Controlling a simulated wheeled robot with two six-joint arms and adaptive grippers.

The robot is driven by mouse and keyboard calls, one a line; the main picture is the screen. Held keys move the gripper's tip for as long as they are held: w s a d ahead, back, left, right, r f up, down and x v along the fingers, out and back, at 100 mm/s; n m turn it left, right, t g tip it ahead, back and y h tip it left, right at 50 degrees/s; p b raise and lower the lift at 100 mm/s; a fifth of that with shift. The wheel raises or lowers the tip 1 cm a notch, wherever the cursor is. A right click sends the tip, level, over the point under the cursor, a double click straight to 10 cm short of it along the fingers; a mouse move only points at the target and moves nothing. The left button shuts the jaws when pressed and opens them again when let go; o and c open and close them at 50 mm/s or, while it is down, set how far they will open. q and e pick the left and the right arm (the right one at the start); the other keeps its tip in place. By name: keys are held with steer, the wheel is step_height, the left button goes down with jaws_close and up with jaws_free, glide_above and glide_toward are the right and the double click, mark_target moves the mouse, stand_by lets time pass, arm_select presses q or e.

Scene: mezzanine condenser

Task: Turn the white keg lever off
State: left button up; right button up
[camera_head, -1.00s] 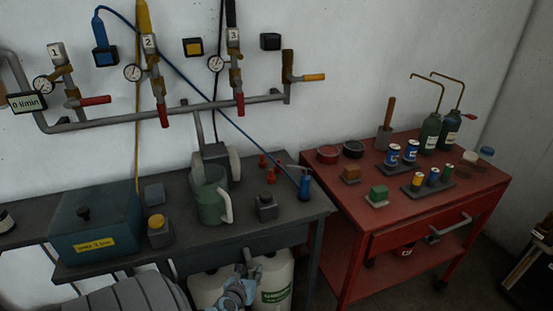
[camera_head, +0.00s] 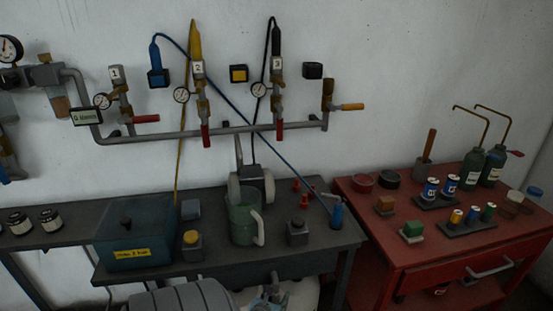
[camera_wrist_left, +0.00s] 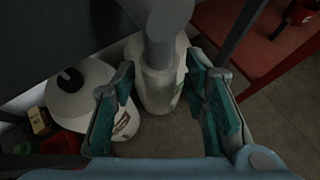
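White kegs stand under the grey bench. In the head view one white keg (camera_head: 304,292) shows only partly, at the bottom edge. In the left wrist view a white keg (camera_wrist_left: 158,88) with a small green mark stands between and beyond my fingers. Another white container (camera_wrist_left: 85,90) with a black knob (camera_wrist_left: 70,80) lies to its left. I cannot clearly make out a keg lever. My left gripper (camera_wrist_left: 160,100) is open, its teal pads apart with nothing held. My right gripper is out of view.
The grey bench (camera_head: 320,232) overhangs the kegs and carries a blue box (camera_head: 135,235) and a green jug (camera_head: 243,222). A red cabinet (camera_head: 420,262) stands to the right. Wall pipes with red-handled valves run above. Bare floor (camera_wrist_left: 205,145) shows right of the kegs.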

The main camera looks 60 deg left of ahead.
arm_select(q)
steer(key=v, duration=1.2)
stand_by(0.3)
